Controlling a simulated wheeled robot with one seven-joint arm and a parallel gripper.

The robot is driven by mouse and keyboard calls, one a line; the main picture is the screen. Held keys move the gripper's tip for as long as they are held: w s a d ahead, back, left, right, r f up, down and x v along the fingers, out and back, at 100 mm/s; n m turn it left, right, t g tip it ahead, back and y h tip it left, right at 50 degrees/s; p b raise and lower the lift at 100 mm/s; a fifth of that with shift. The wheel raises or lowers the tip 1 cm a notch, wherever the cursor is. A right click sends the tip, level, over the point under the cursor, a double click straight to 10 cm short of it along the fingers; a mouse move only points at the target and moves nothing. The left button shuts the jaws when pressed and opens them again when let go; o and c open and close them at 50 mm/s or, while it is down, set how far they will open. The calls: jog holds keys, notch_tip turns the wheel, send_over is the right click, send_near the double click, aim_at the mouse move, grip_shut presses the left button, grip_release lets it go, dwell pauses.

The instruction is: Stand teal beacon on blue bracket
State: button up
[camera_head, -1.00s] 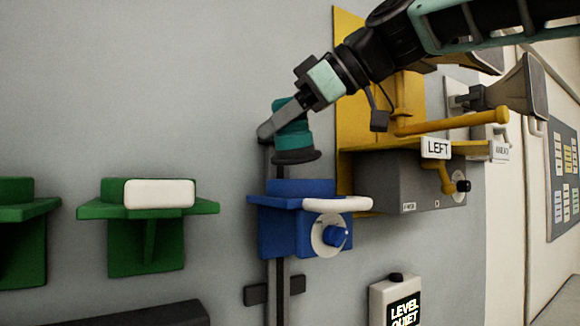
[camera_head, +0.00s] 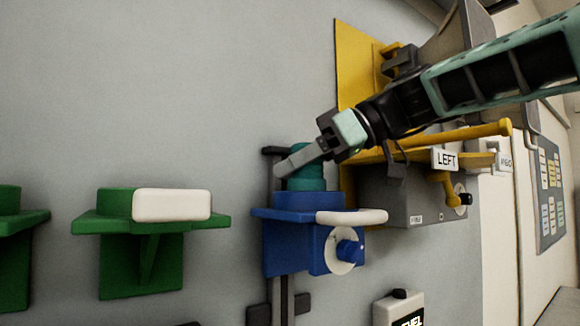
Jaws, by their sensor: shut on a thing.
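The teal beacon (camera_head: 306,180) is upright at the top of the blue bracket (camera_head: 290,240), in the middle of the head view. Its dark base is hidden by the raised blue ring (camera_head: 308,201) on the bracket, so the beacon appears set down into the ring. My gripper (camera_head: 296,165) reaches in from the upper right and is shut on the beacon's upper part. The finger nearer the camera covers part of the beacon, and the other finger is hidden. The bracket has a white front bar and a blue knob on a white disc.
Green brackets (camera_head: 150,227) stand to the left, one with a white bar. A yellow frame and grey box with a LEFT sign (camera_head: 446,160) are close on the right, beside my arm. A labelled device (camera_head: 398,308) sits below right. The wall above the green brackets is clear.

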jog(key=shift+w+d, duration=0.15)
jog(key=shift+d, duration=0.1)
jog(key=shift+f, duration=0.25)
jog(key=o, duration=1)
jog(key=shift+r, duration=0.15)
jog(key=shift+r, duration=0.1)
jog(key=b+v, duration=0.3)
jog(key=v, duration=0.9)
